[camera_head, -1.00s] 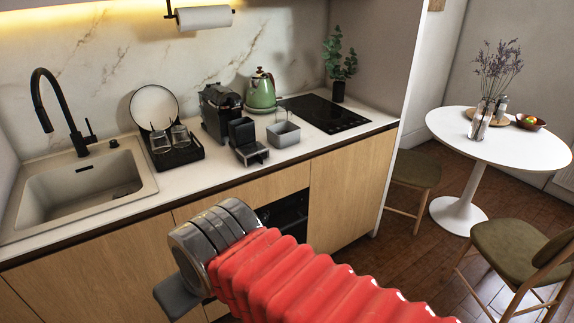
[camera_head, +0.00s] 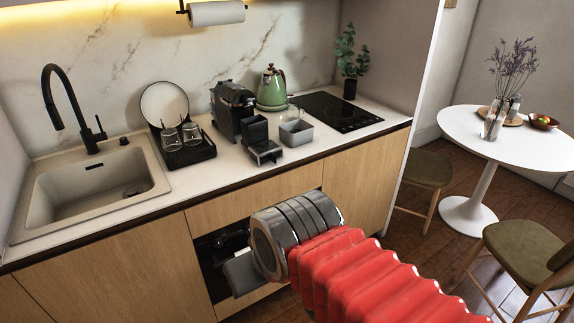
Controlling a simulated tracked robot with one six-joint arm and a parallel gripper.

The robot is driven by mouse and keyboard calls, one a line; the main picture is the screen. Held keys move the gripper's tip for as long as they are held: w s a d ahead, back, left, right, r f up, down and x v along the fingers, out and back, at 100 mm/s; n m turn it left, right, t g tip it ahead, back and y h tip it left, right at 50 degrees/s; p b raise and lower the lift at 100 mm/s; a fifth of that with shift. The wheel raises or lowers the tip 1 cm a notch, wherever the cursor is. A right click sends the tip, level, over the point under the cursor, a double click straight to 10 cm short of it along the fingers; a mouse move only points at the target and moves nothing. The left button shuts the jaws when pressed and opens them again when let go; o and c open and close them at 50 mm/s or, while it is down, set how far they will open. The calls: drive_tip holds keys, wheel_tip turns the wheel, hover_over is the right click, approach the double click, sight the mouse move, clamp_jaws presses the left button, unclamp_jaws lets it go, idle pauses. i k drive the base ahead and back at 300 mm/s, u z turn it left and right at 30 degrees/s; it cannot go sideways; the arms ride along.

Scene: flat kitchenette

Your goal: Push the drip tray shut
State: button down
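The black coffee machine (camera_head: 232,108) stands on the counter against the wall side. Its drip tray (camera_head: 265,151) sticks out from the machine's front toward the counter's front edge, with a dark upright block (camera_head: 254,130) behind it. My gripper (camera_head: 243,272) is low in front of the cabinet doors, below counter height and apart from the tray. Only one grey finger-like part shows past my wrist; the rest is hidden, so its opening cannot be seen.
A grey open container (camera_head: 296,132) stands close to the right of the tray. A black rack (camera_head: 185,150) with glasses is to the left. The green kettle (camera_head: 271,88) and black hob (camera_head: 337,111) are behind and right. The counter's front edge lies between my arm and the tray.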

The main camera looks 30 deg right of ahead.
sight(269, 149)
drive_tip(key=u, duration=0.05)
drive_tip(key=i, duration=0.95)
drive_tip(key=z, duration=0.05)
